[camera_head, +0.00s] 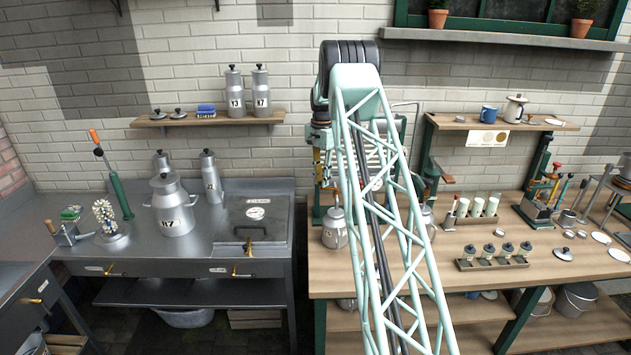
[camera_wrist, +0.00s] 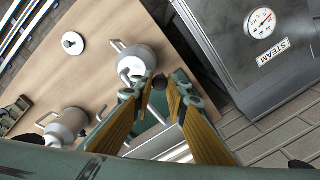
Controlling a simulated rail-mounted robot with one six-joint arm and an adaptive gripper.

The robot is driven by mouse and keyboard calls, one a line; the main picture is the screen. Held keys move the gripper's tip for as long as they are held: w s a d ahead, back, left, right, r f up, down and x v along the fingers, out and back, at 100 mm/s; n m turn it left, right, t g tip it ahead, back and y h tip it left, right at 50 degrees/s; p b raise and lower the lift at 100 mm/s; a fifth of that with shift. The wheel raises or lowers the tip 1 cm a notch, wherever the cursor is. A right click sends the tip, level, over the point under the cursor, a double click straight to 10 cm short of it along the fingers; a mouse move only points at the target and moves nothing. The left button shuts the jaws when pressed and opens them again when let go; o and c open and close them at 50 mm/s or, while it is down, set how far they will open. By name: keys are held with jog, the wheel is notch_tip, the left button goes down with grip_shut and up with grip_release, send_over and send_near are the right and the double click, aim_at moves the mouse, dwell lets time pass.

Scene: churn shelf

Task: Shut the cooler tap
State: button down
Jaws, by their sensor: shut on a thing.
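My gripper (camera_wrist: 160,86) shows in the wrist view with its two yellow fingers closed on a small dark knob (camera_wrist: 160,80). The knob appears to be the cooler tap's handle; the rest of the tap is hidden by the fingers. In the head view, the cooler (camera_head: 397,140), with pale horizontal tubes in a green frame, stands against the wall, largely covered by my lattice arm. The gripper (camera_head: 319,165) is partly visible at its left side. The tap cannot be made out there, nor can its turned position.
A metal can (camera_head: 334,232), also in the wrist view (camera_wrist: 140,62), stands close to the fingertips. A second can (camera_wrist: 68,125) and a lid (camera_wrist: 72,43) rest on the wooden bench. The steel steam box (camera_head: 252,225) lies left across a gap. Glass tubes (camera_head: 477,208) stand right.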

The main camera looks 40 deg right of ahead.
jog(key=shift+w+r, duration=0.1)
jog(key=c, duration=2.5)
grip_release()
jog(key=shift+c, duration=0.2)
notch_tip(320, 180, up, 12)
